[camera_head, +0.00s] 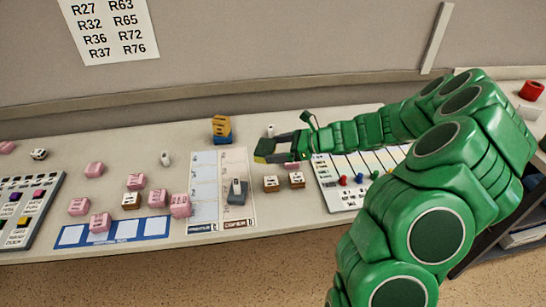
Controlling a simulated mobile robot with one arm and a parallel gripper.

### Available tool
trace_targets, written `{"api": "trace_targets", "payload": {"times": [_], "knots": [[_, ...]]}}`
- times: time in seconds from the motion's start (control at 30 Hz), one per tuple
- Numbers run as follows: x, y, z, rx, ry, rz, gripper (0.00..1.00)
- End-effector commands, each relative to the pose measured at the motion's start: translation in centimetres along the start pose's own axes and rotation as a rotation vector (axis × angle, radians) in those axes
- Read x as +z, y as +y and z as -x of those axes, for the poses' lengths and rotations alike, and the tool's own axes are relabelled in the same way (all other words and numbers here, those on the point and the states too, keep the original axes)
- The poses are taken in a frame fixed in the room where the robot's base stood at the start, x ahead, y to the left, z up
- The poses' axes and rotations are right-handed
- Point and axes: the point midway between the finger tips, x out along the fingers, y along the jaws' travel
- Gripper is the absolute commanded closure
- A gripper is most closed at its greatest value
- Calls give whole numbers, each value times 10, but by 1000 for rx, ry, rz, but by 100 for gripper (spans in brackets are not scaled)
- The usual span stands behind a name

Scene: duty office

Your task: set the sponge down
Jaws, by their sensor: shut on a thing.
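My gripper (275,148) reaches in from the right over the desk (120,237), at the end of the green arm. It is shut on a small yellow sponge (262,149), which shows at the fingertips. The sponge appears above the top right of the white chart with columns (206,180). The exact gap between sponge and desk cannot be told from this view. The fingers hide part of the sponge.
Several pink blocks (78,206) stand on the left, near a blue strip (72,236). A blue and yellow stack (221,129) stands behind. A grey block (236,193) sits on the chart. Two brown-and-white cubes (271,183) stand beside a slider panel (345,196).

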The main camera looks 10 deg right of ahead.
Motion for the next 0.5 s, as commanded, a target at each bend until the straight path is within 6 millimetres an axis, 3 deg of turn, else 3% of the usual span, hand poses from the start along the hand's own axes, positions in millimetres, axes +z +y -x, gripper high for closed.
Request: {"api": "trace_targets", "payload": {"times": [0.17,0.5], "knots": [[-9,-24,-16,0,4,-1,39],[-36,-50,-39,1,1,-3,39]]}}
